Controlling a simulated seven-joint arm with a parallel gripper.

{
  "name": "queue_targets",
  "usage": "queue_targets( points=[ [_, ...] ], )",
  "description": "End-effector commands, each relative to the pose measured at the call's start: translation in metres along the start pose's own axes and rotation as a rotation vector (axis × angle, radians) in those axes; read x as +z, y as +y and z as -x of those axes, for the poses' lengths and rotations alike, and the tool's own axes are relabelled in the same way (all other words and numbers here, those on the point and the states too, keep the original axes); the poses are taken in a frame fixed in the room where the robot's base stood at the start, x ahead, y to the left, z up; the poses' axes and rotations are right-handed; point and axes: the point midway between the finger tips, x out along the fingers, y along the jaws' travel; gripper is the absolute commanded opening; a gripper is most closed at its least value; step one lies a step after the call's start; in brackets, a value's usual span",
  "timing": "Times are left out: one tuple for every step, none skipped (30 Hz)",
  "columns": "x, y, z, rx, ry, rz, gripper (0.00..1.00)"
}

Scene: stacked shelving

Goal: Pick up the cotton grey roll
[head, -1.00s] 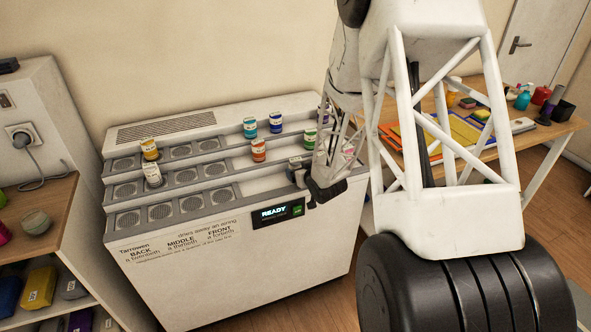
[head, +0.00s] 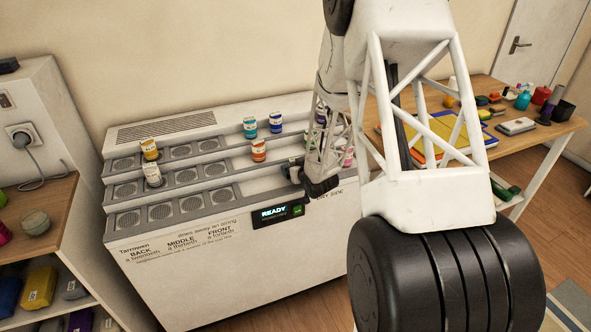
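A grey roll-like bundle (head: 73,290) lies on the lower shelf at the far left, right of a yellow bundle (head: 40,286) with a white label. I cannot read the labels or tell the material. My gripper (head: 296,168) is over the front right of the white machine, far to the right of these bundles. It is small and partly hidden by my arm, so its fingers do not show clearly.
The white machine (head: 200,270) carries several coloured tins on stepped rows, with a lit READY panel. A wooden shelf top (head: 40,195) at the left holds a round grey-green item (head: 36,222). A cluttered desk (head: 560,125) stands at the right.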

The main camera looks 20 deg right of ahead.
Motion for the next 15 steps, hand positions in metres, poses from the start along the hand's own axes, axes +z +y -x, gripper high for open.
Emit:
queue_targets(
  points=[
    [0.0,0.0,0.0,0.0,0.0,0.0,0.82],
    [0.0,0.0,0.0001,0.0,0.0,0.0,0.82],
    [0.0,0.0,0.0001,0.0,0.0,0.0,0.82],
    [0.0,0.0,0.0001,0.0,0.0,0.0,0.82],
    [0.0,0.0,0.0001,0.0,0.0,0.0,0.82],
    [0.0,0.0,0.0001,0.0,0.0,0.0,0.82],
    [0.0,0.0,0.0001,0.0,0.0,0.0,0.79],
    [0.0,0.0,0.0001,0.0,0.0,0.0,0.74],
    [0.0,0.0,0.0001,0.0,0.0,0.0,0.68],
    [0.0,0.0001,0.0001,0.0,0.0,0.0,0.64],
    [0.0,0.0001,0.0001,0.0,0.0,0.0,0.59],
    [0.0,0.0001,0.0001,0.0,0.0,0.0,0.53],
    [0.0,0.0001,0.0001,0.0,0.0,0.0,0.48],
    [0.0,0.0001,0.0001,0.0,0.0,0.0,0.44],
    [0.0,0.0001,0.0001,0.0,0.0,0.0,0.38]
  ],
)
